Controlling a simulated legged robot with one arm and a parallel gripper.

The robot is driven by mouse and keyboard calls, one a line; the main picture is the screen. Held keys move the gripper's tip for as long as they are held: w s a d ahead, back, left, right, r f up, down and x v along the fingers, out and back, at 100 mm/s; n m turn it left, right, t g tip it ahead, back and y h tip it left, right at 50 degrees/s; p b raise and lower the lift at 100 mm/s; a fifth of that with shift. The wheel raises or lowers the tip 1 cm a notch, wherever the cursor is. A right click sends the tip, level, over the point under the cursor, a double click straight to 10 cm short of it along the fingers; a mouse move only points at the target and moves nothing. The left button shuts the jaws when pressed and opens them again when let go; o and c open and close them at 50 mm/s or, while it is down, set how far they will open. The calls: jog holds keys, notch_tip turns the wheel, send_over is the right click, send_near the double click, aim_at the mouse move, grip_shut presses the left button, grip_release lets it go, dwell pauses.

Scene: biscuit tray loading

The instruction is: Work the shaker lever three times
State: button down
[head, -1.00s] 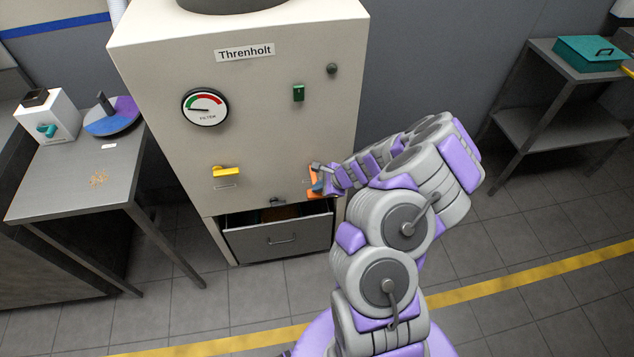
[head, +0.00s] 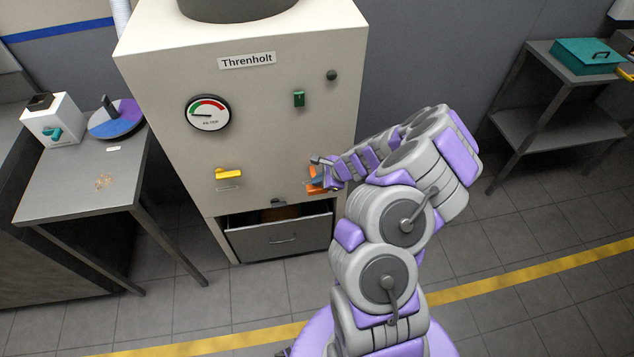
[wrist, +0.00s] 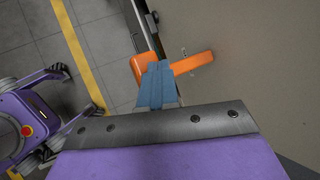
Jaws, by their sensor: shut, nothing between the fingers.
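An orange lever (head: 317,190) is on the lower right of the pale cabinet front (head: 270,140). In the wrist view the orange lever (wrist: 192,63) lies across the cabinet face, with a broader orange end at its left. My gripper (head: 316,180) is at the lever in the head view. Its blue fingers (wrist: 157,82) are shut together with nothing between them and overlap the lever's left part. Whether they press on it or are just in front of it I cannot tell. The fingers hide part of the lever.
A yellow handle (head: 229,173), a green switch (head: 299,98) and a round gauge (head: 208,113) are on the cabinet. A drawer (head: 280,238) below stands partly open. A side table (head: 80,190) is left; a shelf stand (head: 555,125) is right. The floor between is clear.

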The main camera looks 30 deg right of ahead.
jog(key=shift+w+r+p, duration=0.2)
jog(key=shift+r+p, duration=0.4)
jog(key=shift+r, duration=0.35)
jog(key=r+p, duration=0.2)
jog(key=w+r+p, duration=0.1)
jog(key=r+p, duration=0.1)
jog(key=shift+d+r, duration=0.2)
jog(key=shift+r, duration=0.2)
dwell(2.2)
